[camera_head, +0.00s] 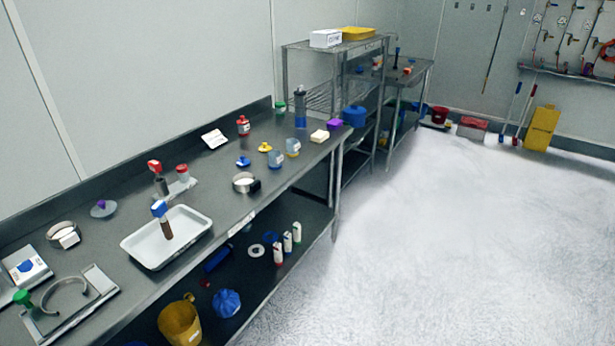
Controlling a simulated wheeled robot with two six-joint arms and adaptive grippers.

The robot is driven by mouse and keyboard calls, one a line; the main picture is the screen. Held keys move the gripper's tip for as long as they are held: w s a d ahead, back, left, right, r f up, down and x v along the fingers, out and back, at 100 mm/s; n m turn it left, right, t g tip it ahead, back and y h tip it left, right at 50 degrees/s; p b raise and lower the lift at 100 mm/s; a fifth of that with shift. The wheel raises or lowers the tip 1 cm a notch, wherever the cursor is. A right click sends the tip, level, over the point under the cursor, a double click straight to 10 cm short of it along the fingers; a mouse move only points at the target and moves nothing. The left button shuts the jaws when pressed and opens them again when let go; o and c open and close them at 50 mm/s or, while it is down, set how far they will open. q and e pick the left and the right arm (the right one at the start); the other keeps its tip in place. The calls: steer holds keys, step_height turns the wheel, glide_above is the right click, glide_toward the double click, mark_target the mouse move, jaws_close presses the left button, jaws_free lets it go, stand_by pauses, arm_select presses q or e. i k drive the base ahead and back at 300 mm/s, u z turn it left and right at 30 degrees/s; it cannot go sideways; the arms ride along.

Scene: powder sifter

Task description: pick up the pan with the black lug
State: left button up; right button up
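The pan with the black lug (240,184) is a short, round metal pan with a pale inside. It sits on the steel bench near its front edge, right of the white tray. Its black lug (255,186) points to the right, towards the front edge. A similar round metal pan with a white lug (62,229) sits further left on the bench, near the wall side. Neither of my grippers shows in the head view, and nothing is touching the black-lug pan.
The steel bench (120,240) runs along the wall. A white tray (150,262) with a blue-topped brown tool stands left of the pan. A blue-lidded piece (243,162) and clear jars (276,159) stand behind and right. The floor (450,230) in front is clear.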

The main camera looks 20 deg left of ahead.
mark_target(242, 182)
steer(key=z, duration=0.5)
steer(key=i, duration=1.85)
steer(key=u, duration=1.25)
steer(key=i, duration=0.45)
steer(key=u, duration=0.55)
